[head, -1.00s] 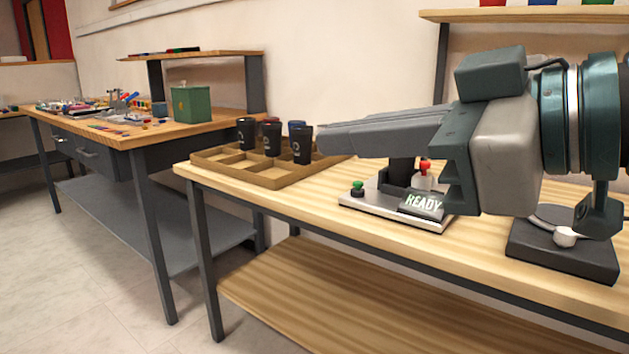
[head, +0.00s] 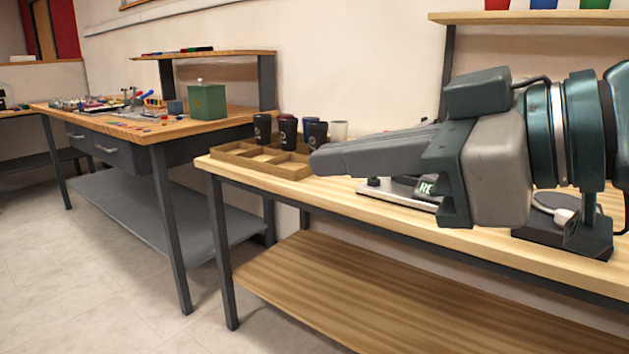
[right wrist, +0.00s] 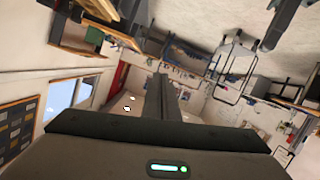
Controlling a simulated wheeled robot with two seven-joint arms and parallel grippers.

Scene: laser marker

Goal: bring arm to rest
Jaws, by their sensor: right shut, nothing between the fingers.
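My right gripper (head: 318,162) reaches in from the right in the head view, in front of the near wooden table (head: 330,200). Its fingers are together with nothing between them and point left, level with the cup tray. In the right wrist view its shut fingers (right wrist: 163,85) stick out into open room, the view strongly tilted. The laser marker (head: 405,190), a pale base with a READY display, is mostly hidden behind the gripper. My left gripper is not in view.
A wooden tray (head: 233,161) with dark cups (head: 288,132) and a pale cup (head: 339,130) stands at the table's left end. A black device (head: 560,238) sits at the right. A second workbench (head: 140,130) with a green box (head: 207,102) is farther left. The floor in front is clear.

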